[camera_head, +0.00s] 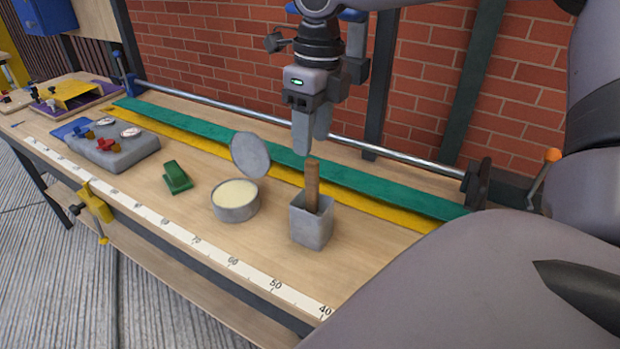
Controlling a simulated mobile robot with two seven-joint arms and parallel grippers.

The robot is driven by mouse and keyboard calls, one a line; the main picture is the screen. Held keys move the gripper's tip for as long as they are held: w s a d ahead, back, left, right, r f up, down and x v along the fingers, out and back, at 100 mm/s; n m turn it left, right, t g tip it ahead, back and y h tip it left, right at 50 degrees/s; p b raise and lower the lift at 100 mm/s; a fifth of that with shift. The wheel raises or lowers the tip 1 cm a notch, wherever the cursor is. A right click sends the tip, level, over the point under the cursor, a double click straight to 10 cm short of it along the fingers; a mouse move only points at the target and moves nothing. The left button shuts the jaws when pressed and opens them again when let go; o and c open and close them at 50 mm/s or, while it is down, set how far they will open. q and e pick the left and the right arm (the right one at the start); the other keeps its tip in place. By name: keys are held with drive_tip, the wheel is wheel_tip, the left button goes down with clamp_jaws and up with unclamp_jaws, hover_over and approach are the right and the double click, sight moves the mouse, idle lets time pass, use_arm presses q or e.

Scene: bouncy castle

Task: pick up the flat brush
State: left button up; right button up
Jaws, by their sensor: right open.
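The flat brush (312,184) stands upright in a small grey square pot (311,226) on the workbench. Only its brown wooden handle shows; its lower part is hidden inside the pot. My right gripper (311,145) points down just above the handle's top, with its fingers open and nothing visible between them. Whether a fingertip touches the handle cannot be told from this view. My left gripper is not in view.
Left of the pot is an open round tin (236,200) with pale contents, its lid (250,155) leaning behind. Further left are a green block (176,177) and a grey gauge box (107,145). Green (400,187) and yellow strips and a metal rail (400,160) run behind.

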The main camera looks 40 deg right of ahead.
sight(312, 160)
drive_tip(key=shift+h, duration=0.3)
drive_tip(key=shift+f, duration=0.3)
wheel_tip(312, 160, down, 6)
drive_tip(key=shift+w+d+f+p, duration=0.15)
drive_tip(key=shift+f+p, duration=0.1)
drive_tip(key=shift+p, duration=0.25)
clamp_jaws()
